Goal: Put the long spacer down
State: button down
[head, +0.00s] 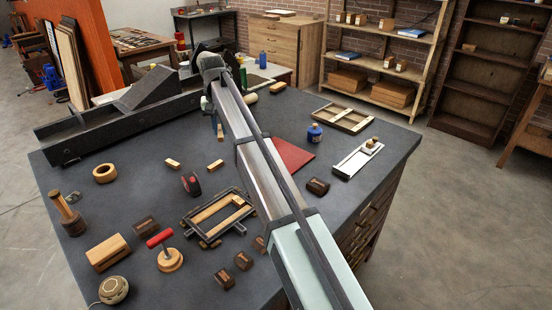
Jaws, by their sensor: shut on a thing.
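My arm crosses the bench from the lower right to the upper middle and covers much of my gripper (217,122). Only a small part of the gripper shows, at the left edge of the arm, above the bench. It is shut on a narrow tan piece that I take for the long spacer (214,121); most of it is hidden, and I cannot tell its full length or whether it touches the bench. Two short tan blocks, one on the left (172,163) and one on the right (215,165), lie on the bench nearer the camera.

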aim_at(284, 151)
jog(key=w+d+m, duration=0.2)
jog(key=d, duration=0.9)
jog(key=w+d+m, duration=0.2)
jog(key=w+d, duration=0.1)
jog(key=d, duration=0.8)
jog(key=shift+s+f+m, duration=0.2)
jog(key=shift+f+m, duration=0.95)
jog(key=shift+f, duration=0.45)
jog(key=shift+s+f+m, duration=0.15)
jog(key=shift+f+m, duration=0.95)
jog(key=shift+f, duration=0.45)
jog(key=shift+s+f+m, duration=0.2)
jog(key=shift+f+m, duration=0.95)
jog(key=shift+f, duration=0.45)
jog(key=shift+f, duration=0.15)
jog(key=c, duration=1.1)
grip_release()
notch_tip(284, 151, up, 12)
jog(key=shift+r, duration=0.2)
jog(key=shift+o, duration=0.3)
